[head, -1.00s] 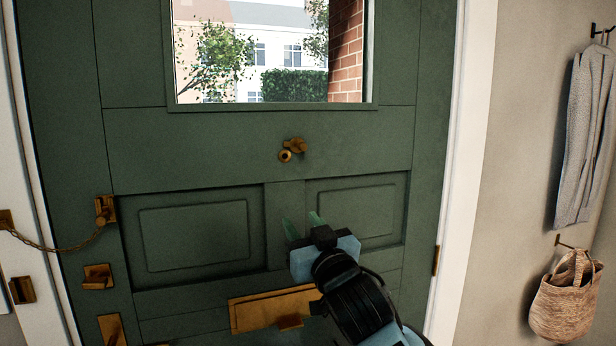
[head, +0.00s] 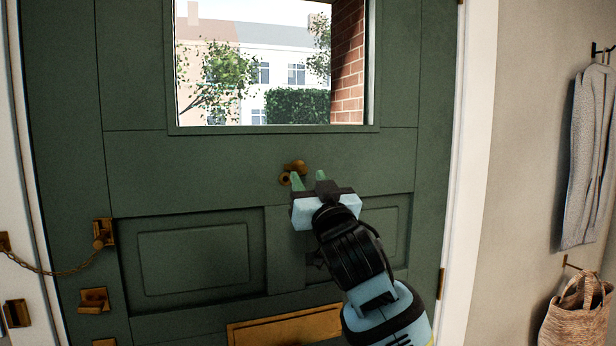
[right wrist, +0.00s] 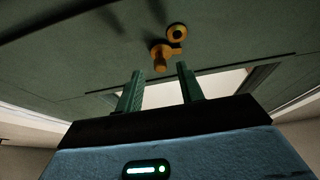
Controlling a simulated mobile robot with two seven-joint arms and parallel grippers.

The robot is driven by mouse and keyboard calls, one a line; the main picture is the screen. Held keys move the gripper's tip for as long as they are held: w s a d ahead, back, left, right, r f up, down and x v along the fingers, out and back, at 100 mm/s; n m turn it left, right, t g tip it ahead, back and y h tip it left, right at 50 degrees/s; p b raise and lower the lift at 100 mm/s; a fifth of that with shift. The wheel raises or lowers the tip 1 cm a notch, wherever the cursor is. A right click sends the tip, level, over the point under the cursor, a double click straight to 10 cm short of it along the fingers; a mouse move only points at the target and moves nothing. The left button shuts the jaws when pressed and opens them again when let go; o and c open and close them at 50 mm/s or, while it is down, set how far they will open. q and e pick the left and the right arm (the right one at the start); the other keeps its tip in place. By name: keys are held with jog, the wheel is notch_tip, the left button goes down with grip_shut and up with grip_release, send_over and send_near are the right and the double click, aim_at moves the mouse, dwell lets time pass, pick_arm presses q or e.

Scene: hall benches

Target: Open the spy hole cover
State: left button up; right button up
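The spy hole (head: 285,178) is a small brass ring with a dark centre on the green door, below the window. Its brass cover piece (head: 296,166) sits beside it at the upper right in the head view. In the right wrist view the ring (right wrist: 177,32) and the cover with its stubby knob (right wrist: 160,57) both show, the knob beyond the fingertips. My right gripper (head: 309,178) has its green fingers apart with nothing between them, just below and right of the cover. I cannot tell whether it touches. My left gripper is not in view.
The green door (head: 150,165) has a brass chain (head: 55,268) and latch at left, and a brass letter plate (head: 285,328) low down. A coat (head: 585,160) and woven bag (head: 577,318) hang on the right wall.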

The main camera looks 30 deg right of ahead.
jog(key=shift+x, duration=1.05)
jog(key=shift+c, duration=0.5)
grip_shut()
jog(key=shift+d+r+n+y, duration=0.15)
jog(key=shift+n+y, duration=0.5)
jog(key=shift+n, duration=0.7)
jog(key=shift+r+n+y, duration=0.3)
jog(key=shift+n+y, duration=0.35)
jog(key=shift+n, duration=0.7)
jog(key=shift+o, duration=0.5)
grip_release()
jog(key=shift+s, duration=0.1)
jog(key=v, duration=0.7)
jog(key=shift+s+f, duration=0.15)
jog(key=shift+s, duration=0.2)
